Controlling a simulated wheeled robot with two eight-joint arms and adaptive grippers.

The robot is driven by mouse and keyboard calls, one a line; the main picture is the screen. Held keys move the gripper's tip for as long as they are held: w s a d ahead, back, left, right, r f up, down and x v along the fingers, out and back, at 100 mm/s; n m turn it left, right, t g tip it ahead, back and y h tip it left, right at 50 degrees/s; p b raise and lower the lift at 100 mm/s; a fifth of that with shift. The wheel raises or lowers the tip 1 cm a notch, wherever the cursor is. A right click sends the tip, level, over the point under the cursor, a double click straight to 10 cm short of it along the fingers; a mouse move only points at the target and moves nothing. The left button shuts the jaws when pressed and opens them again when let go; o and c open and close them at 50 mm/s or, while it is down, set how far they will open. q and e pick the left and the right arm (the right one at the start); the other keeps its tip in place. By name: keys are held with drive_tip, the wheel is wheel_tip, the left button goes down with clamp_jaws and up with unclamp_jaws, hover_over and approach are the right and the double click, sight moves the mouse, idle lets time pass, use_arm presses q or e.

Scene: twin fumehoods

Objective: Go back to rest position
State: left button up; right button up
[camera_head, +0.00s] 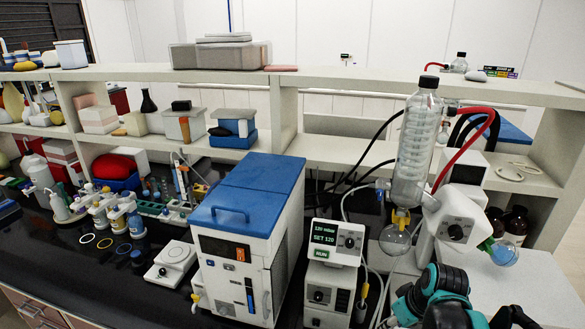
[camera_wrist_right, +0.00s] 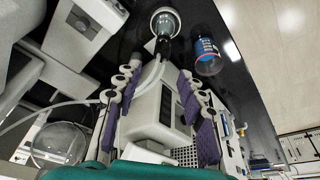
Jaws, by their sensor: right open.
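My right arm's teal and black links show at the lower right of the head view, in front of the rotary evaporator (camera_head: 457,219). In the right wrist view my right gripper (camera_wrist_right: 160,76) has its two purple-padded fingers spread wide apart. Nothing is held between the pads; a pale boxy device lies beyond them. I cannot make out the right fingertips in the head view. My left gripper and left arm are in neither view.
A blue-topped chiller (camera_head: 257,184) and a control unit reading SET 120 (camera_head: 335,240) stand left of my right arm. Brown bottles (camera_head: 515,226) stand behind it. A round glass flask (camera_wrist_right: 58,144) is close to the left finger in the wrist view. Shelves (camera_head: 420,88) run behind.

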use_arm(q)
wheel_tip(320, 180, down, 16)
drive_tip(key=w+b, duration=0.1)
drive_tip(key=b, duration=1.4)
use_arm(e)
drive_tip(key=s+a+f+m+t, duration=0.2)
drive_tip(key=s+a+f, duration=0.1)
drive_tip(key=f, duration=0.4)
drive_tip(key=s+a+f+m+t+h, duration=0.1)
drive_tip(key=s+a+f+m, duration=0.1)
drive_tip(key=s+f, duration=0.3)
drive_tip(key=shift+s+a+f+t, duration=0.2)
drive_tip(key=shift+a+f+t, duration=0.2)
drive_tip(key=shift+a+f, duration=0.45)
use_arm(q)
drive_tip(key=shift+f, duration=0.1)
